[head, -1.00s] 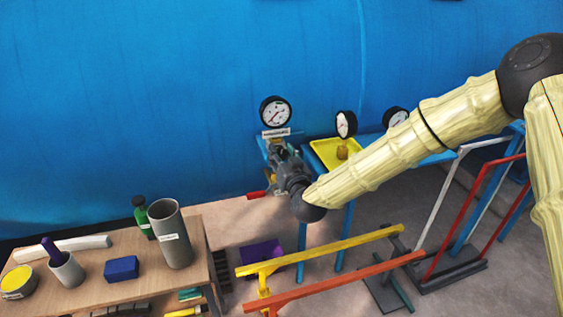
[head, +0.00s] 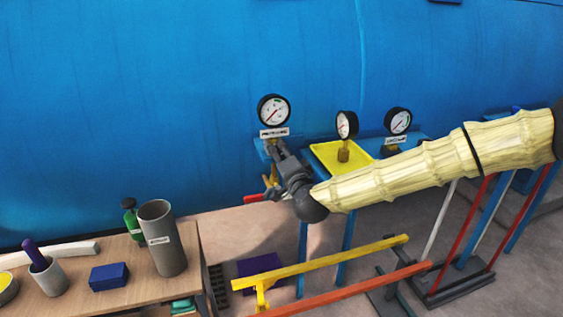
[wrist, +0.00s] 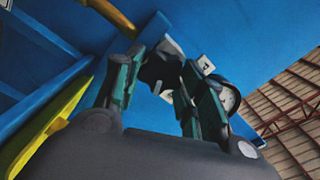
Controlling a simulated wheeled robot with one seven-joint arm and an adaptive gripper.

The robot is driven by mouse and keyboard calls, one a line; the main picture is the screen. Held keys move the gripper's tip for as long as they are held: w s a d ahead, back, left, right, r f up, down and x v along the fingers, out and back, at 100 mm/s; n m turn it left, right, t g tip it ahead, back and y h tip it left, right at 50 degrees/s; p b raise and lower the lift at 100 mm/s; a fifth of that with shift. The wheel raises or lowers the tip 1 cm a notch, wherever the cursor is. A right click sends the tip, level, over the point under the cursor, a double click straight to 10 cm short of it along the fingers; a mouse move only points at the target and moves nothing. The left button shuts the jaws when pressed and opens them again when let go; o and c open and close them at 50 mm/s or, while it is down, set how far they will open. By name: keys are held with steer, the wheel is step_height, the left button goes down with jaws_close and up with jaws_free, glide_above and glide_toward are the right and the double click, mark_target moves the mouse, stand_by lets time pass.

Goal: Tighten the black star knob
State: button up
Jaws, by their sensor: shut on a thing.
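My gripper (head: 274,155) is at the bracket under the left pressure gauge (head: 273,110) on the blue vessel. In the wrist view, its two fingers (wrist: 162,66) are closed around a dark piece, which looks like the black star knob (wrist: 160,70). The fingers and wrist hide most of the knob, and in the head view I cannot make it out. A white label (head: 274,132) sits just under the gauge. A red lever handle (head: 254,198) sticks out to the left below my gripper.
A yellow tray (head: 330,157) and two more gauges (head: 346,124) (head: 398,120) are to the right. Yellow (head: 335,262) and orange (head: 350,290) rails stand in front. A wooden table (head: 140,277) at lower left holds a grey cylinder (head: 162,240) and a green bottle (head: 132,220).

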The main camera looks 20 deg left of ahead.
steer(key=m+b, duration=0.2)
steer(key=m, duration=0.3)
steer(key=shift+f+b, duration=0.15)
steer(key=shift+b, duration=0.2)
stand_by(0.4)
steer(key=o, duration=1)
steer(key=shift+d, duration=0.1)
steer(key=v, duration=1.2)
